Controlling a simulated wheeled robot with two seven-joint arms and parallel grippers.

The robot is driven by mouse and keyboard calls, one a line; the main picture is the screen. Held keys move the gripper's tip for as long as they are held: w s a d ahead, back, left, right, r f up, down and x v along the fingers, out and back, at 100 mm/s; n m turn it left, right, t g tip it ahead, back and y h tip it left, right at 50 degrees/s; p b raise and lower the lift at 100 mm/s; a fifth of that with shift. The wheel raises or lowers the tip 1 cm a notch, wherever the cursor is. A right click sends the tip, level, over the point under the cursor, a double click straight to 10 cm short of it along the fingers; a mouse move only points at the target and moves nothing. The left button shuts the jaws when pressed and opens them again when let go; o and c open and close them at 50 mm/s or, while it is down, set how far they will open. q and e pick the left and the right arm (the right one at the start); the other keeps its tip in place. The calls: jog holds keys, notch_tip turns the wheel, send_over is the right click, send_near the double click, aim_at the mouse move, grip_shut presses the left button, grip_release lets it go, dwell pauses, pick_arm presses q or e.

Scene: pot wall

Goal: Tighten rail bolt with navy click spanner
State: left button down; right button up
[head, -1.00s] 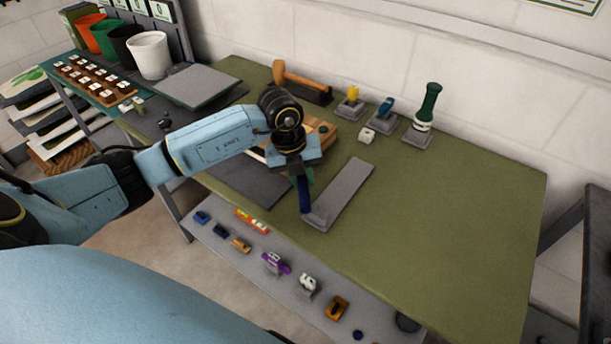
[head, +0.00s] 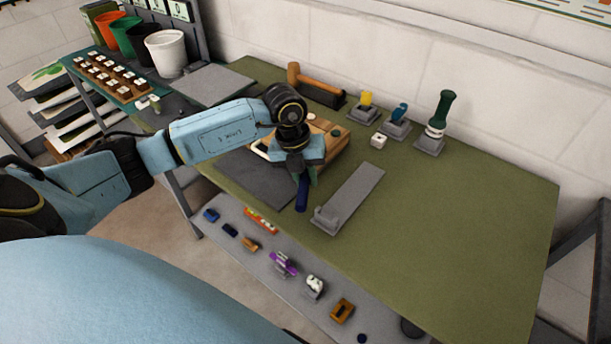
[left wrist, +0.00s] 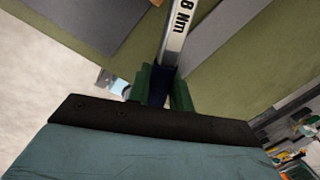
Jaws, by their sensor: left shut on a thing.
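My left gripper (head: 304,176) is shut on the navy click spanner (head: 302,196), above the bench near its front edge. In the left wrist view the green fingers (left wrist: 163,88) close on its navy grip, and its pale shaft (left wrist: 182,25), marked "8 Nm", runs away beyond them. In the head view only the navy handle end shows, pointing down; my gripper hides the rest. The spanner's far end is out of the wrist view. I cannot make out the rail bolt; a wooden block (head: 335,140) lies partly behind my gripper. My right gripper is not in view.
A grey strip with a raised block (head: 350,200) lies right of the spanner. A mallet (head: 312,82) and holders with a yellow piece (head: 366,98), a blue piece (head: 400,112) and a green-handled tool (head: 440,112) stand along the back. The bench's right side is clear.

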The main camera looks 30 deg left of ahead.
pick_arm(q)
jog(key=shift+w+d+p+v, duration=0.1)
jog(key=shift+d+p+v, duration=0.1)
jog(key=shift+p+v, duration=0.8)
jog(key=shift+w+d+p+v, duration=0.2)
jog(key=shift+p+v, duration=0.5)
jog(key=shift+v, duration=0.5)
jog(key=shift+w+d+p+v, duration=0.1)
jog(key=shift+d+p+v, duration=0.1)
jog(key=shift+p+v, duration=0.8)
jog(key=shift+r, duration=0.15)
